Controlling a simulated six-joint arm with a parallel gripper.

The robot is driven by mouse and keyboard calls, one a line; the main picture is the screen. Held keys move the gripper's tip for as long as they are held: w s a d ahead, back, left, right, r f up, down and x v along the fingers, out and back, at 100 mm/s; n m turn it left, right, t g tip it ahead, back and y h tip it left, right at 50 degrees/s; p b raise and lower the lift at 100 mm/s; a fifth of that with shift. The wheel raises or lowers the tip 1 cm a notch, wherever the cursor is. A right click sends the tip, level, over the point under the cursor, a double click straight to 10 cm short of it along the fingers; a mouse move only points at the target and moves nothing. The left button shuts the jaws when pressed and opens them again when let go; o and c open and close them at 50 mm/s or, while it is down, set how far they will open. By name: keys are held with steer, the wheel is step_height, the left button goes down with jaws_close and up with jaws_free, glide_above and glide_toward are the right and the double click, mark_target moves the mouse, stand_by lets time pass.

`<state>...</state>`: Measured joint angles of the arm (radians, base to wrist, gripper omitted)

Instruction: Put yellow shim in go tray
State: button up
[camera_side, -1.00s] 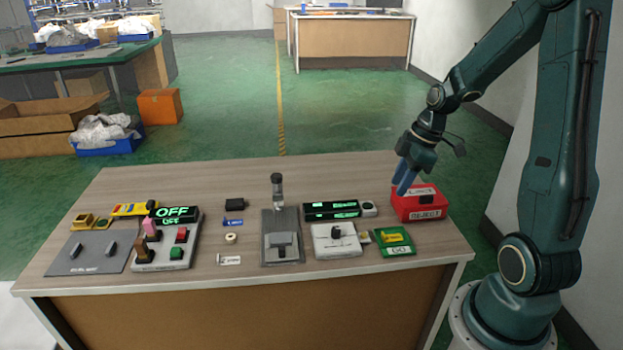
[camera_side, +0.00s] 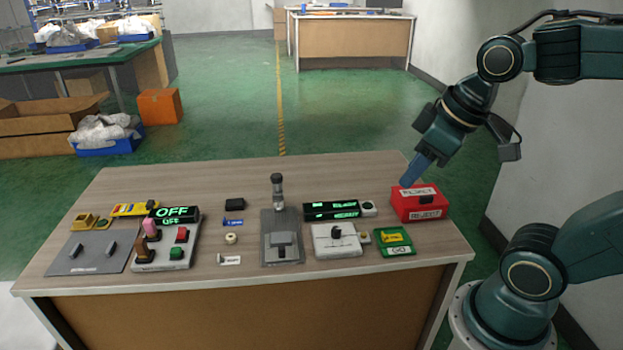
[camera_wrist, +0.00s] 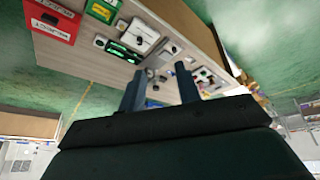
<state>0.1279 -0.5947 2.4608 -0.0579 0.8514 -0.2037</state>
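The green GO tray (camera_side: 397,250) sits on the table right of centre. A yellow piece (camera_side: 392,237), which looks like the yellow shim, lies in it. The green tray also shows at the top of the wrist view (camera_wrist: 103,9). My gripper (camera_side: 408,182) is above the table's back right, next to the red reject box and up and right of the green tray. In the wrist view its two fingers (camera_wrist: 160,68) stand apart with nothing between them.
The red REJECT box (camera_side: 420,203) stands behind and right of the green tray. A white lever fixture (camera_side: 337,241) with a small yellow piece (camera_side: 364,238) beside it is to the left. A grey lever stand (camera_side: 282,240) and an OFF panel (camera_side: 172,252) are farther left.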

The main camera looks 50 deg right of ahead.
steer(key=shift+s+a+r+m+t, duration=0.25)
steer(key=shift+s+a+m, duration=0.15)
steer(key=shift+s, duration=0.35)
steer(key=shift+s+a+r+m+t, duration=0.15)
steer(key=shift+s+a+r+m, duration=0.15)
steer(key=shift+s, duration=0.45)
